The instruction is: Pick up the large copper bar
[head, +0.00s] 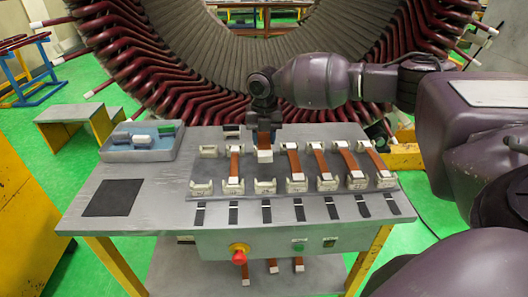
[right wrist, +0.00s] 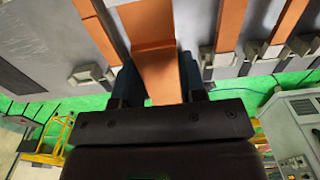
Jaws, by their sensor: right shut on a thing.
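My right gripper (head: 264,122) is over the rack at the far side of the workbench, shut on a copper bar (head: 264,143) with a white end. In the right wrist view, the gripper's dark fingers (right wrist: 157,88) close on both sides of this orange-brown copper bar (right wrist: 155,45). In the head view the bar looks short, its white end apart from the white front holder (head: 265,187) below it, which looks empty. Other copper bars stand in the rack, one to the left (head: 235,164) and several to the right (head: 319,158). My left gripper is out of view.
The grey workbench (head: 146,200) has a dark mat (head: 111,198) and a blue-grey tray (head: 120,154) on its left. A red stop button (head: 239,256) is on its front. The big stator (head: 130,60) with dark red coil ends rises behind it.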

